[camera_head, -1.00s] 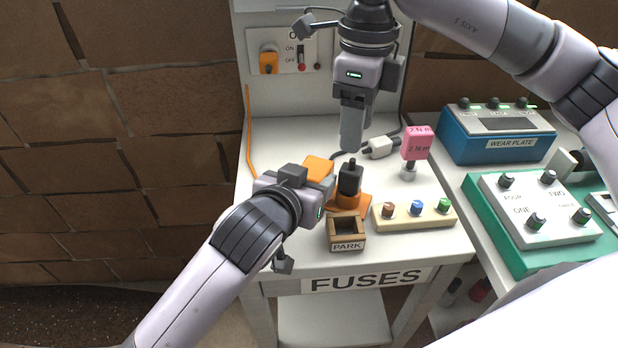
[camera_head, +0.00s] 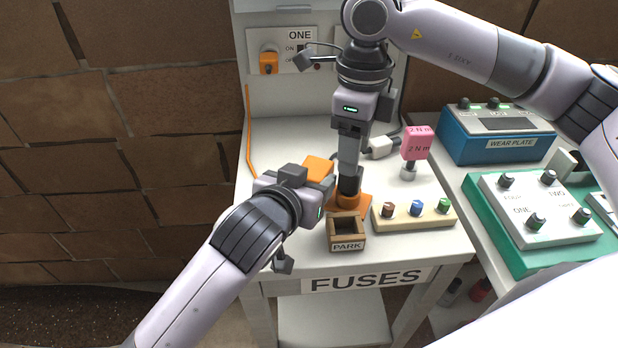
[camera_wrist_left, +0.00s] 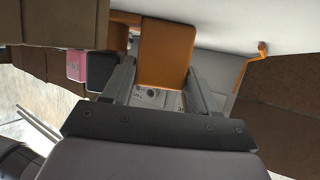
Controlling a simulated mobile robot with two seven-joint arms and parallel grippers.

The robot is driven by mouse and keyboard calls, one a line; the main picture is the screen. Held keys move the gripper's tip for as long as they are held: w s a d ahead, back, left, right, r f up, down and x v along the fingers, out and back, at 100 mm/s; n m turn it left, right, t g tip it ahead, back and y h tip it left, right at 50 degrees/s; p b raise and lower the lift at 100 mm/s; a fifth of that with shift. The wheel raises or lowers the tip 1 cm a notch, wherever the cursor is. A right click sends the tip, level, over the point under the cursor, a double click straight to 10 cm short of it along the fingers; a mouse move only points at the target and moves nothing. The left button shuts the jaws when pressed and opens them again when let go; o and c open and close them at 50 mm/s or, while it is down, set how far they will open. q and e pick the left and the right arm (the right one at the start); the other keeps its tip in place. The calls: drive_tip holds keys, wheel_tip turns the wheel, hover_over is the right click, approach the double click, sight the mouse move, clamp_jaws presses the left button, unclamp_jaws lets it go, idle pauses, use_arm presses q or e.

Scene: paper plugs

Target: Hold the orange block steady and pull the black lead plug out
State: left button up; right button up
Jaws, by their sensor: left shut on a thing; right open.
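The orange block (camera_head: 319,168) stands on the white bench, and my left gripper (camera_head: 326,187) is shut on it from the left. In the left wrist view the orange block (camera_wrist_left: 165,55) sits between the two fingers (camera_wrist_left: 152,85). The black lead plug (camera_head: 349,184) stands upright in the orange base (camera_head: 354,203). My right gripper (camera_head: 350,160) points down right over the plug, with its fingers at the plug's upper part. The fingers hide the plug's top, and I cannot tell whether they touch it.
The wooden PARK box (camera_head: 346,243) is just in front of the orange base. A fuse strip (camera_head: 413,220) with coloured knobs is to its right. A pink gauge (camera_head: 416,143) and a white connector (camera_head: 380,147) stand behind.

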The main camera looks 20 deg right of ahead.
sight(349, 185)
drive_tip(key=shift+f, duration=1.7)
clamp_jaws()
